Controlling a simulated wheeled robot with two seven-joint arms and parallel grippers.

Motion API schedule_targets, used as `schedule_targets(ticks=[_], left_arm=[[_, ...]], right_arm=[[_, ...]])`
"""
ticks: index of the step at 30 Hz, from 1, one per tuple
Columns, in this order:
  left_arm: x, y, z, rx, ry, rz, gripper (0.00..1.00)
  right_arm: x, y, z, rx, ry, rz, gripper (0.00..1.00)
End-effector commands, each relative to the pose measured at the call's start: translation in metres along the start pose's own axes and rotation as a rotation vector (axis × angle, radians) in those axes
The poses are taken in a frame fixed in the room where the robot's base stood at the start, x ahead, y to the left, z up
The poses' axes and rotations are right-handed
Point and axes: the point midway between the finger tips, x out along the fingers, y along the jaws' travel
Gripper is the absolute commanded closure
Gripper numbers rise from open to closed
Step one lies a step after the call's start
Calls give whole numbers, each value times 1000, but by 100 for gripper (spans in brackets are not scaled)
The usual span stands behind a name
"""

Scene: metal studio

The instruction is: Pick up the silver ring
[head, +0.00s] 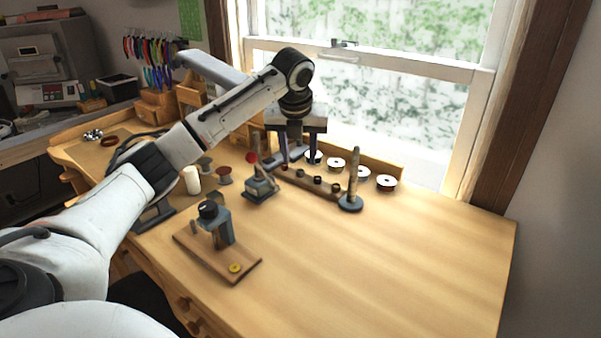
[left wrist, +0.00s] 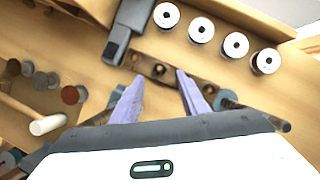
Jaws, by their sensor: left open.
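My left gripper (head: 298,160) is open and empty, pointing down over the far side of the wooden bench. In the left wrist view its two lilac fingers (left wrist: 157,84) stand apart, with a narrow wooden bar (left wrist: 146,64) just ahead of and between the tips. The bar (head: 326,190) carries several small dark round pieces, one of them (head: 317,181) near its middle; another shows between the fingertips (left wrist: 158,70). They look ring-like, but I cannot tell which, if any, is the silver ring. Part of the bar is hidden by the fingers. My right gripper is out of view.
Several white-topped spools (head: 386,182) line the back edge below the window. An upright tapered stick on a round base (head: 351,203) stands at the bar's right end. A small dark stand (head: 260,189) and a wooden-based tool (head: 218,250) are nearer. The bench's right half is clear.

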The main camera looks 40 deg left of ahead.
Motion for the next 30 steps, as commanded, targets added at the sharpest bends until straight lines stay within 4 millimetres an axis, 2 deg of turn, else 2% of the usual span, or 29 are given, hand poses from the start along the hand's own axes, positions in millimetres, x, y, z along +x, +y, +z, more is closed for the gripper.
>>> schedule_targets(ticks=[10, 19, 26, 27, 30], left_arm=[[45, 1, 0, -1, 2, 1, 59], [52, 1, 1, -1, -1, 0, 59], [52, 1, 1, -1, -1, 0, 96], [51, 1, 1, -1, -1, 0, 100], [51, 1, 1, -1, -1, 0, 100]], right_arm=[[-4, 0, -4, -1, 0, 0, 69], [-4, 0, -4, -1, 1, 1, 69], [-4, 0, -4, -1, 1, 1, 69], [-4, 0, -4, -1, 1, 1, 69], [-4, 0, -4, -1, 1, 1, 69]])
